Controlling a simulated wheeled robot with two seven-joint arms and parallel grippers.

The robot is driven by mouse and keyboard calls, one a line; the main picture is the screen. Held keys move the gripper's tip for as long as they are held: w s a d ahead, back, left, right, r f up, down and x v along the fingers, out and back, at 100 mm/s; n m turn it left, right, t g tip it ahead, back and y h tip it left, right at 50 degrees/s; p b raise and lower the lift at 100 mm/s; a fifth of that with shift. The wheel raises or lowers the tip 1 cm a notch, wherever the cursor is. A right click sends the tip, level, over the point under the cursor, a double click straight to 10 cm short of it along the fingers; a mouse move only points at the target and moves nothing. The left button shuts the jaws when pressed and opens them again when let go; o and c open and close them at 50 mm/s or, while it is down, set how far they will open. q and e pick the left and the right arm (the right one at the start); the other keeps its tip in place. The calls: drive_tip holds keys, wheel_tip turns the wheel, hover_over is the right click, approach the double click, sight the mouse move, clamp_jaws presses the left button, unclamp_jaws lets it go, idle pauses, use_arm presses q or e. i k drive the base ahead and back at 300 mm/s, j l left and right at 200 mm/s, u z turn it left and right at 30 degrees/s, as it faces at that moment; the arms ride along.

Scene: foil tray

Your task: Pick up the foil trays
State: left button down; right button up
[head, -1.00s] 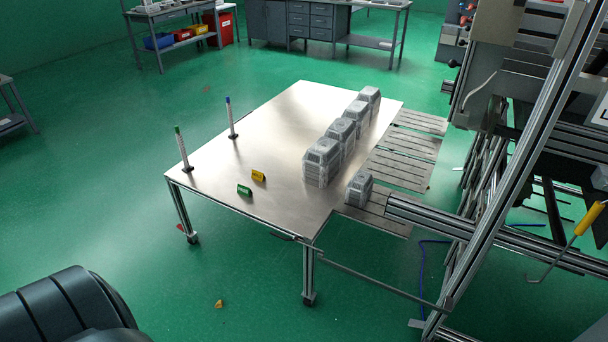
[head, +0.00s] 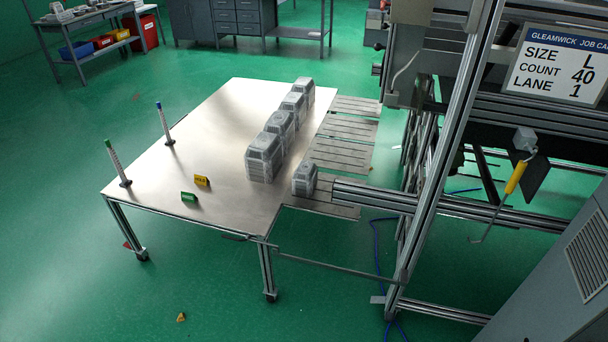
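Several silvery stacks of foil trays (head: 263,160) stand in a row along the right side of the metal table (head: 205,135). A smaller foil tray stack (head: 305,181) stands apart from the row, on the nearest slatted lane plate (head: 335,209) at the table's right edge. A job card (head: 556,65) on the machine frame at upper right reads size L, count 40, lane 1. Neither of my grippers is in view.
Other lane plates (head: 341,154) extend right of the table. A green marker (head: 188,197) and yellow marker (head: 201,180) sit near its front; two posts (head: 118,163) stand at left. A machine frame (head: 440,165) and grey cabinet (head: 560,275) fill the right. Floor is open at left.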

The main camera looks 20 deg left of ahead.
sight(305, 177)
drive_tip(key=i+j, duration=0.15)
drive_tip(key=i, duration=0.3)
drive_tip(key=i+j, duration=0.2)
drive_tip(key=i, duration=0.25)
